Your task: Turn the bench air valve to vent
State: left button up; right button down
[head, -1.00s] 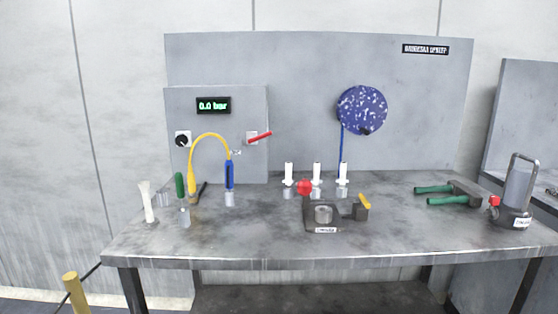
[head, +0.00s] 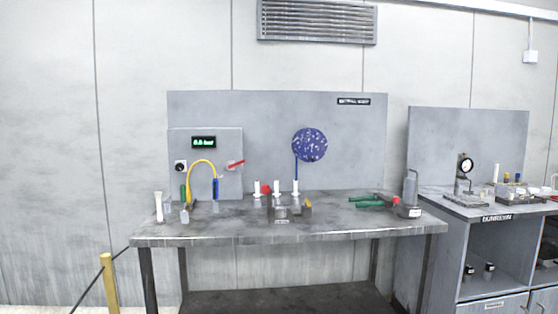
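The bench air valve appears as a red lever (head: 236,164) on the small grey panel (head: 207,150) at the left of the bench's back board. The lever tilts slightly up to the right. A green digital readout (head: 204,142) above it seems to show a 0-point bar value, too small to read surely. A black knob (head: 180,167) sits at the panel's left. A yellow hose (head: 201,163) arches below the readout, with a blue fitting (head: 215,189) at its right end. Neither of my grippers is in view.
The bench (head: 335,231) holds several white-topped parts, a red-knobbed fixture (head: 281,208), green-handled pliers (head: 368,202) and a grey cylinder device (head: 410,190). A yellow post (head: 109,280) stands at the front left. A second workstation with a dial gauge (head: 464,165) is on the right.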

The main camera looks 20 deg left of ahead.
aim_at(237, 164)
jog(key=z, duration=0.15)
jog(key=i, duration=1.4)
jog(key=u, duration=1.05)
jog(key=i, duration=0.95)
jog(key=u, duration=1.1)
